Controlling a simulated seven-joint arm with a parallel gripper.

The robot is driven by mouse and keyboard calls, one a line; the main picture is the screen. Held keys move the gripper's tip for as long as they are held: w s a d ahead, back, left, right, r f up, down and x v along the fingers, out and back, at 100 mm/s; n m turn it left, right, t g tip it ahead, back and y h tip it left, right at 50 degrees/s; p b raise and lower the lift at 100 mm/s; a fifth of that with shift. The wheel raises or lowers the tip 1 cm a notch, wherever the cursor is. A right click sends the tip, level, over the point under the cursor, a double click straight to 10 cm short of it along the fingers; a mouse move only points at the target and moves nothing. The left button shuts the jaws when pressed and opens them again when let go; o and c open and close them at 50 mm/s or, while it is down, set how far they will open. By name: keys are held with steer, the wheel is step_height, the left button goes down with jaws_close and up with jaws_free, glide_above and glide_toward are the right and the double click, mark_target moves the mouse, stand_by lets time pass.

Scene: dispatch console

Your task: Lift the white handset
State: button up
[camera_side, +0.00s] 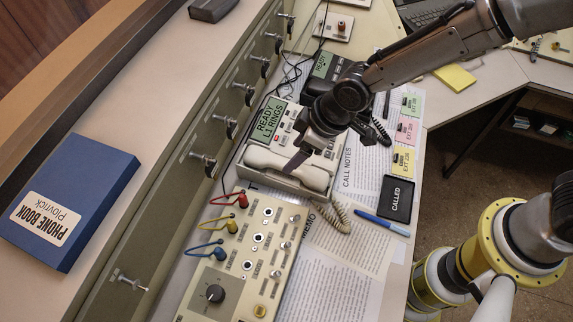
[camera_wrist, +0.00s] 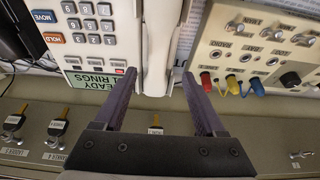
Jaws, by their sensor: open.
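The white handset (camera_side: 285,165) lies in its cradle along the near edge of the white desk phone (camera_side: 284,139). Its coiled cord (camera_side: 338,217) runs off to the right. My gripper (camera_side: 297,160) points down at the middle of the handset, with a finger close to it or just above it. In the wrist view, the handset (camera_wrist: 158,45) is a pale bar running up the picture, between the open fingertips of my gripper (camera_wrist: 159,73). I cannot tell whether the fingers reach down past its sides. Nothing is held.
The jack panel (camera_side: 242,268) with red, yellow and blue plugs stands close beside the handset. A dark second phone (camera_side: 322,66) stands farther off. Papers, a blue pen (camera_side: 382,222) and a black "CALLED" tray (camera_side: 397,199) lie to the right.

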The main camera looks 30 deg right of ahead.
steer(key=shift+d+x, duration=0.15)
steer(key=shift+x, duration=1.2)
steer(key=shift+d+x, duration=0.15)
steer(key=shift+x, duration=1.15)
steer(key=shift+f, duration=0.35)
jaws_close()
